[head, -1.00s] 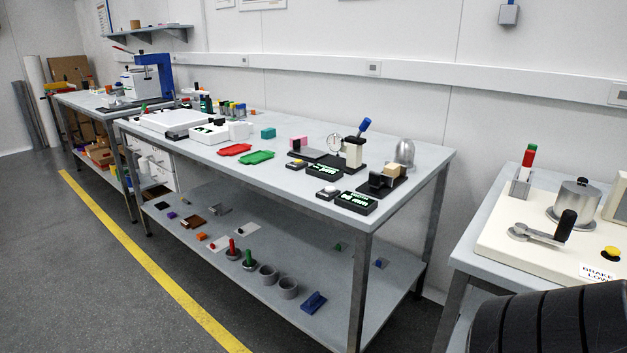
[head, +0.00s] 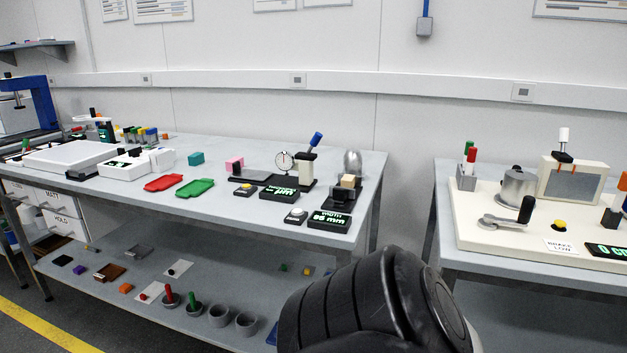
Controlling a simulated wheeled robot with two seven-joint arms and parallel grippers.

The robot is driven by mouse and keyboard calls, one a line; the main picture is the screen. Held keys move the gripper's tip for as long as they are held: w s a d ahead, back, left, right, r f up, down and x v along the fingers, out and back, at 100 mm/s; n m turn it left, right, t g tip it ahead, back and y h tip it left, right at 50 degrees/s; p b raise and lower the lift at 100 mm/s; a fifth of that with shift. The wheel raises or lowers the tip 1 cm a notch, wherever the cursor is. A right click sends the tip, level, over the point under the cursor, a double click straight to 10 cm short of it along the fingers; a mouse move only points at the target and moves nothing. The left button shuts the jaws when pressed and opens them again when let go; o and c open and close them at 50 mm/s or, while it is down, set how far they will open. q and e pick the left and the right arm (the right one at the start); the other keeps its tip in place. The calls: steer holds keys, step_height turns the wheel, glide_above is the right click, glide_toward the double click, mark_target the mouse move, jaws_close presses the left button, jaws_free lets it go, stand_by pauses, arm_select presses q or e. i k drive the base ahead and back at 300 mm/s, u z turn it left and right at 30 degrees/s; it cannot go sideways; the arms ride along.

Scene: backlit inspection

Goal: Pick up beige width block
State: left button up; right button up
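A small beige block (head: 348,181) sits in the dark width gauge (head: 338,197) near the right end of the long grey table. In front of the gauge, a black display (head: 329,220) shows green text that reads WIDTH and a value in mm. A black rounded arm link of mine fills the bottom middle of the head view, apart from the table. Neither of my grippers shows in this view.
The grey table (head: 232,205) also holds a red tray (head: 165,182), a green tray (head: 195,188), a teal block (head: 196,158) and a pink block (head: 234,163). A second bench (head: 470,262) stands at right, across a gap. A lower shelf holds grey cups (head: 219,315).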

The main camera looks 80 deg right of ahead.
mark_target(347, 180)
steer(key=z, duration=0.6)
steer(key=i, duration=1.85)
steer(key=z, duration=1.3)
